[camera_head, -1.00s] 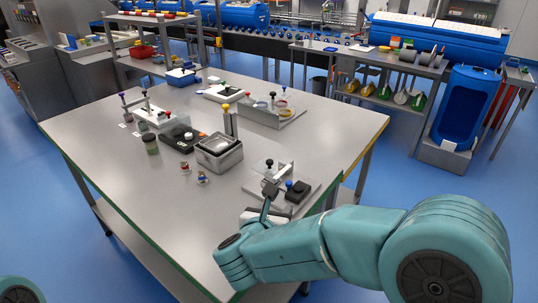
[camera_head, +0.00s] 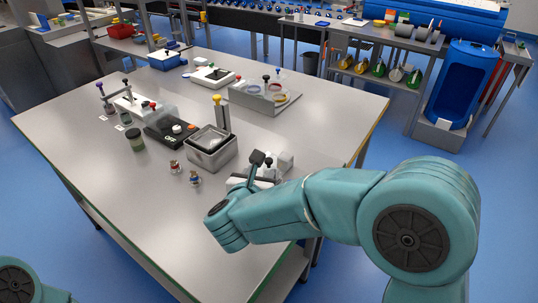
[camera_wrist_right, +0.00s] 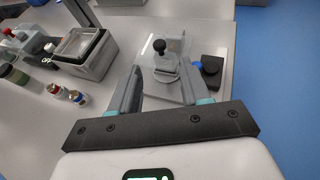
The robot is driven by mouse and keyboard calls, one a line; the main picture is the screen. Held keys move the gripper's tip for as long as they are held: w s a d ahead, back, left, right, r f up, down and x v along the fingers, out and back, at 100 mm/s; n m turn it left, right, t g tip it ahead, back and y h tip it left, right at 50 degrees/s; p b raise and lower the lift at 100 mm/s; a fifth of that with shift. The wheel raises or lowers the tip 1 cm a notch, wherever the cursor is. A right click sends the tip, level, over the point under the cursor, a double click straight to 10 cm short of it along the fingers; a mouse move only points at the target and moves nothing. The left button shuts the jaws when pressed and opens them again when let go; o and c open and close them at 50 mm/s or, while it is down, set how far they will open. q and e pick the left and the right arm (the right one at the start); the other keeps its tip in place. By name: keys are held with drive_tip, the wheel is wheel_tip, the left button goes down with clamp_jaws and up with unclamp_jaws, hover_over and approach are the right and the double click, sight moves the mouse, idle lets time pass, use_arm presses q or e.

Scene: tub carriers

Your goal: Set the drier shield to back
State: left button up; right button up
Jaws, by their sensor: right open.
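A drier unit shows in the right wrist view, a pale plate (camera_wrist_right: 160,88) with a clear upright shield (camera_wrist_right: 150,50) and a dark ball knob (camera_wrist_right: 158,46). Beside it are a blue knob (camera_wrist_right: 197,66) and a black block (camera_wrist_right: 212,67). My right gripper (camera_wrist_right: 161,72) is open, its two fingers pointing toward the knob with nothing between them. In the head view my right gripper (camera_head: 260,163) and arm hide most of this unit. My left gripper is out of view.
A stand with rings (camera_head: 265,97) is behind. The near left tabletop is bare.

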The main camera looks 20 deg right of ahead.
sight(269, 160)
drive_tip(key=p+x, duration=0.2)
drive_tip(key=x, duration=0.9)
drive_tip(key=shift+w+f+p, duration=0.15)
drive_tip(key=shift+p, duration=0.15)
drive_tip(key=shift+w+d+f, duration=0.1)
drive_tip(key=shift+w+f, duration=0.05)
drive_tip(key=shift+w, duration=0.15)
drive_tip(key=shift+s, duration=0.1)
drive_tip(key=shift+s, duration=0.1)
clamp_jaws()
drive_tip(key=w+d+b, duration=0.2)
drive_tip(key=shift+d+f, duration=0.2)
drive_tip(key=shift+d, duration=0.1)
drive_tip(key=w+d+b, duration=0.1)
drive_tip(key=w+d, duration=0.3)
drive_tip(key=d, duration=0.1)
drive_tip(key=shift+r+b, duration=0.15)
drive_tip(key=shift+b, duration=0.2)
drive_tip(key=shift+d+r, duration=0.1)
drive_tip(key=shift+r, duration=0.15)
